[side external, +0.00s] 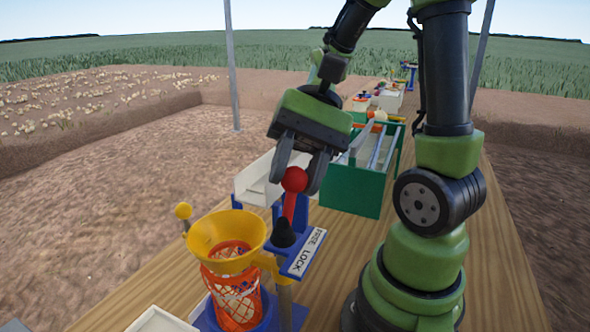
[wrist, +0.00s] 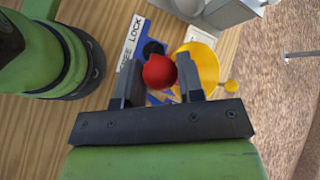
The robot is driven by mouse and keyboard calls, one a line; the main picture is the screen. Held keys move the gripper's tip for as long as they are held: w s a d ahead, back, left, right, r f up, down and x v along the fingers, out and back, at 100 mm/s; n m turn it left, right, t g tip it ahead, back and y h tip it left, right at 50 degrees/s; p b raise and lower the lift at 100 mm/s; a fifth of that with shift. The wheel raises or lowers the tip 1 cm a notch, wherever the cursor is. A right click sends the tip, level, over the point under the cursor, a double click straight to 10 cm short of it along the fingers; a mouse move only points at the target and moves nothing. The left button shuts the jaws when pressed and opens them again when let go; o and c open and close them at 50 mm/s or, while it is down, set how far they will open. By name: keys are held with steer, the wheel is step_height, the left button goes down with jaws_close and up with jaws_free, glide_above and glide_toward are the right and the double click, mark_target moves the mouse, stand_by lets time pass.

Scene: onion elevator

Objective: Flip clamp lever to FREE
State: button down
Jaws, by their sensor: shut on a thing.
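The clamp lever has a red ball knob (side external: 294,179) on a red shaft (side external: 289,208) and stands nearly upright on the blue clamp bracket (side external: 277,248). My gripper (side external: 300,178) points down with its fingers around the knob and is shut on it. In the wrist view the red knob (wrist: 159,72) sits between the two fingers of my gripper (wrist: 159,82). A white label (side external: 306,252) beside the lever reads FREE at its far end and LOCK at its near end. A black cone-shaped part (side external: 284,234) sits at the lever's near side. The lever's pivot is partly hidden.
A yellow funnel (side external: 225,231) over an orange net bag (side external: 235,285) stands close at the left. A green-walled tray (side external: 350,190) is behind on the right, and a white bin (side external: 258,182) behind on the left. Bare wooden table (side external: 345,240) lies right of the label.

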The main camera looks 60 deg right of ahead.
stand_by(0.3)
steer(key=c, duration=0.8)
jaws_free()
steer(key=shift+o, duration=0.2)
steer(key=v, duration=1)
steer(key=s+a+n+t+h, duration=0.2)
steer(key=a+n+t+h, duration=0.4)
steer(key=a+t+h, duration=0.1)
steer(key=shift+s+a+f+n+t+h, duration=0.2)
steer(key=shift+a+f+n+t+h, duration=0.15)
steer(key=shift+a, duration=0.25)
